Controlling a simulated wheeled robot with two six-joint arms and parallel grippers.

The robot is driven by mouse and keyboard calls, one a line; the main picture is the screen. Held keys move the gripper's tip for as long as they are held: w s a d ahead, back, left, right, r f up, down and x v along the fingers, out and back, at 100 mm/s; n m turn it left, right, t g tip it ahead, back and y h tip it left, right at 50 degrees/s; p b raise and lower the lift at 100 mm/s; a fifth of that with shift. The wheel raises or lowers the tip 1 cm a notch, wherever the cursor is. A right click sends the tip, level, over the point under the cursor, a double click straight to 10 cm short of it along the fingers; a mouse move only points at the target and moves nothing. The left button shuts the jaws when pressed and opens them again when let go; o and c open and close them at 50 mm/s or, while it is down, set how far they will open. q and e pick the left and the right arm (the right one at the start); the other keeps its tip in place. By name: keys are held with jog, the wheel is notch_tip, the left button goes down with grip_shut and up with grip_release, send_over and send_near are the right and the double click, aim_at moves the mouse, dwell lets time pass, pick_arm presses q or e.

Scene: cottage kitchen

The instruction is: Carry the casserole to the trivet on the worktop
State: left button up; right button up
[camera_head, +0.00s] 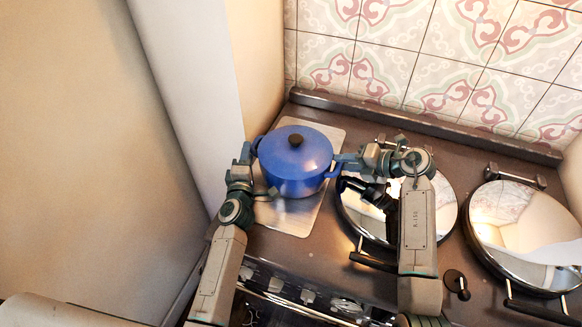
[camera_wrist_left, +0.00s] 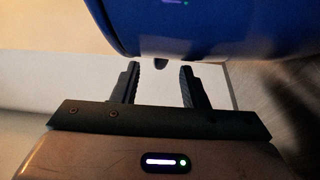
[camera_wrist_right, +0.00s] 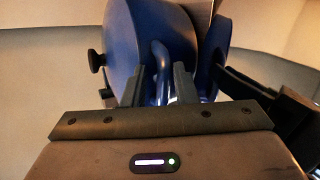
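The blue casserole (camera_head: 310,178), lidded with a dark knob, stands upright over a pale metal plate (camera_head: 298,222) on the dark cooker top; I cannot tell whether its base touches the plate. My left gripper (camera_head: 251,152) is at its left handle. In the left wrist view the fingers (camera_wrist_left: 158,80) are apart with empty space between them, just below the blue pot wall (camera_wrist_left: 220,25). My right gripper (camera_head: 341,165) is at the right handle. In the right wrist view the handle loop (camera_wrist_right: 160,60) lies between the fingers; whether they press on it is unclear. I see no trivet.
Two round shiny hob lids (camera_head: 440,222) and (camera_head: 520,222) lie to the right, with dark bar handles at their front. A tiled wall (camera_head: 400,60) and a raised ledge (camera_head: 430,122) bound the back. A pale wall (camera_head: 190,80) stands close on the left.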

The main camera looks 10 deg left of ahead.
pick_arm(q)
jog(key=shift+w+d+r, duration=0.1)
jog(key=shift+w+d, duration=0.15)
jog(key=shift+w, duration=0.1)
pick_arm(e)
jog(key=shift+a+f, duration=0.1)
jog(key=shift+f, duration=0.1)
pick_arm(q)
jog(key=c, duration=0.4)
pick_arm(e)
jog(key=c, duration=0.4)
pick_arm(q)
grip_shut()
pick_arm(e)
grip_shut()
pick_arm(q)
jog(key=shift+w, duration=0.1)
pick_arm(e)
jog(key=shift+w+a+r, duration=0.15)
jog(key=shift+a+r, duration=0.05)
